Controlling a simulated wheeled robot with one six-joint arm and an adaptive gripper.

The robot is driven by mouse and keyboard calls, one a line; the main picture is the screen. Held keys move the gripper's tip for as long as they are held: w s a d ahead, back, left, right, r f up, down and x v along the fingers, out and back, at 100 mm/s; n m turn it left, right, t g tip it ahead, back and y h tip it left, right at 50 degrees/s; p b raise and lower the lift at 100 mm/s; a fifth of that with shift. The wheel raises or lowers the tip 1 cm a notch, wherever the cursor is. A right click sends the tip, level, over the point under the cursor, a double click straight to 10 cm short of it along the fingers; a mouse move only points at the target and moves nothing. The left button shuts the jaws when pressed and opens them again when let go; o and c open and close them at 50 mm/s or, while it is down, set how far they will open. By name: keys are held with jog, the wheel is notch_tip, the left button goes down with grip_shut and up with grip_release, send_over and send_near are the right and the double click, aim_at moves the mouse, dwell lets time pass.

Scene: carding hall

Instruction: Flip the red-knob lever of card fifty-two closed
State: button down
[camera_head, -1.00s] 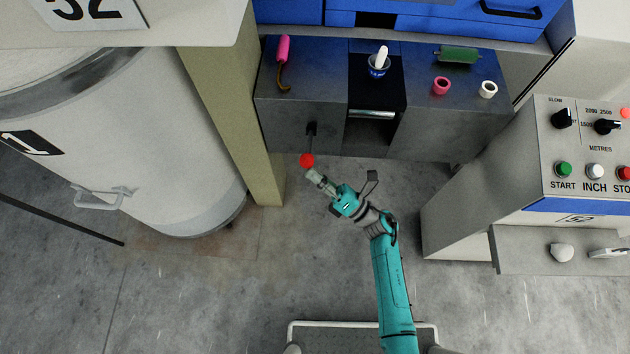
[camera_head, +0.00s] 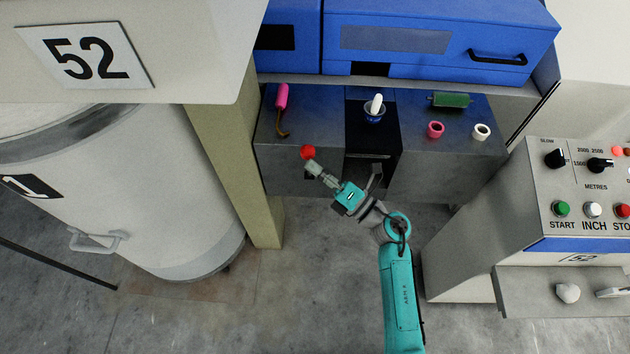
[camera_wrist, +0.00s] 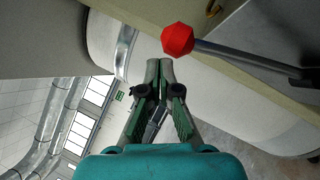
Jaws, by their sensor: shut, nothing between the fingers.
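The red knob (camera_head: 308,152) of the lever stands at the front edge of the dark metal shelf in the head view, left of centre. In the wrist view the faceted red knob (camera_wrist: 178,40) sits on a grey rod (camera_wrist: 245,58) running right to a dark pivot. My gripper (camera_head: 311,166) is shut and empty, its tips just below the knob. In the wrist view the closed fingertips (camera_wrist: 160,64) lie beside the knob; I cannot tell whether they touch it. In the head view my gripper hides most of the rod. A plate reading 52 (camera_head: 86,57) is at upper left.
A beige post (camera_head: 232,175) and a white can (camera_head: 150,190) stand left. A control console (camera_head: 480,235) stands right; floor between is clear.

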jog(key=shift+w+r, duration=0.45)
jog(key=shift+w, duration=0.2)
jog(key=shift+w+d+r, duration=0.1)
